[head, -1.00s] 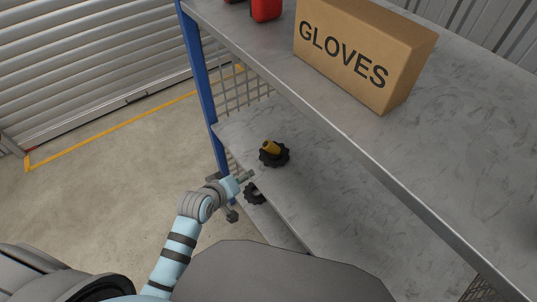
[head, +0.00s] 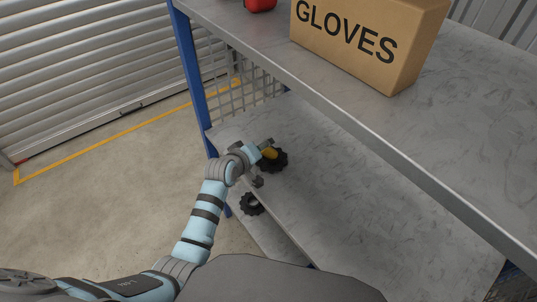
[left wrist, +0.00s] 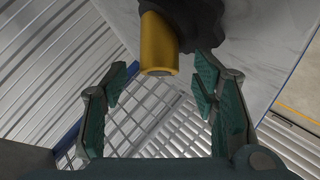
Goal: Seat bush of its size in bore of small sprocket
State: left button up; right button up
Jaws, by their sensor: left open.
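A yellow bush (head: 270,153) is at a black toothed sprocket (head: 279,163) on the middle shelf. In the left wrist view the bush (left wrist: 158,45) sticks out from the sprocket (left wrist: 205,20); I cannot tell whether it sits in the bore. A second black sprocket (head: 251,204), with an open middle, lies lower down. I cannot tell which sprocket is the small one. My left gripper (head: 265,148) is beside the bush and partly hides it. In the left wrist view its fingers (left wrist: 162,82) are open and empty, with the bush just beyond the gap. My right gripper is not in view.
A blue post (head: 188,75) and wire mesh (head: 230,92) stand at the left. The middle shelf (head: 340,205) is clear to the right.

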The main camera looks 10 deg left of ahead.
pick_arm(q)
jog(key=shift+s+r, duration=0.1)
jog(key=shift+r, duration=0.05)
grip_shut()
